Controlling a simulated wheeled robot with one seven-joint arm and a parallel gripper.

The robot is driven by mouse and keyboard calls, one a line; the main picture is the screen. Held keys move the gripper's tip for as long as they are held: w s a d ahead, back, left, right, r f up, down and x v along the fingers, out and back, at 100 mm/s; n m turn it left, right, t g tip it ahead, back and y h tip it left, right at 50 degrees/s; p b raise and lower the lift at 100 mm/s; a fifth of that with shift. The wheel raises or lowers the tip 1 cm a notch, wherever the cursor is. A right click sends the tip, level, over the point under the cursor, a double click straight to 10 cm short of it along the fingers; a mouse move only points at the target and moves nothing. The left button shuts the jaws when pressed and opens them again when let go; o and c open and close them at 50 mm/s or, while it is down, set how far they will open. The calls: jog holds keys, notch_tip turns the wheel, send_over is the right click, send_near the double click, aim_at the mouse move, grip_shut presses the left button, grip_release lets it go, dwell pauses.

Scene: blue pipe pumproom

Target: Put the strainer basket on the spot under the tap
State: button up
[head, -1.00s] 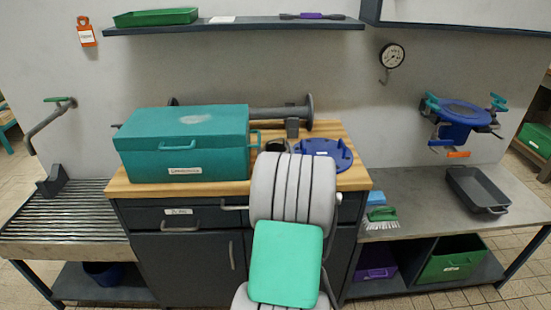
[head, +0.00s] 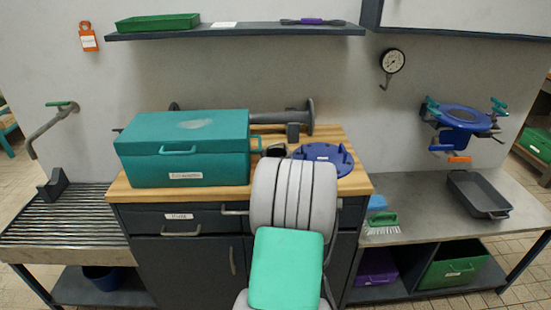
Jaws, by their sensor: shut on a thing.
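The tap (head: 54,130) is a grey bent pipe with a green handle on the wall at the far left. Below it is a slatted metal drain bench (head: 50,225); no marked spot can be made out on it. My gripper is hidden behind my own grey arm, which rises in front of the wooden counter. I cannot make out the strainer basket. A small dark thing (head: 277,149) peeks out just above my arm at the counter; I cannot tell what it is.
A teal toolbox (head: 183,150) and a blue flange (head: 338,160) stand on the wooden counter (head: 135,195). A dark angled block (head: 54,186) stands at the drain bench's back. A brush (head: 383,224) and grey tray (head: 478,193) are on the right bench.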

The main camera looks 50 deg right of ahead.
jog(key=shift+r, duration=0.5)
jog(key=shift+s+a+r, duration=0.1)
jog(key=shift+r, duration=0.15)
jog(key=b+v, duration=0.3)
jog(key=v, duration=1.5)
jog(key=w+a+r+n+t+y+p, duration=0.1)
jog(key=w+a+n+t+y+p, duration=0.15)
jog(key=w+a+y, duration=0.65)
jog(key=w+a+r+n+t+y+p, duration=0.15)
jog(key=w+a+n, duration=0.25)
jog(key=a, duration=1.1)
jog(key=w+a+r+n+t+y+p, duration=0.1)
jog(key=w+a+r+n+y+p, duration=0.2)
jog(key=w+a, duration=0.65)
jog(key=s+a+r+p, duration=0.3)
jog(key=s+p, duration=0.3)
jog(key=s, duration=0.1)
jog(key=shift+a+r+m+h, duration=0.2)
jog(key=shift+r+m+h, duration=0.15)
jog(key=shift+h, duration=0.1)
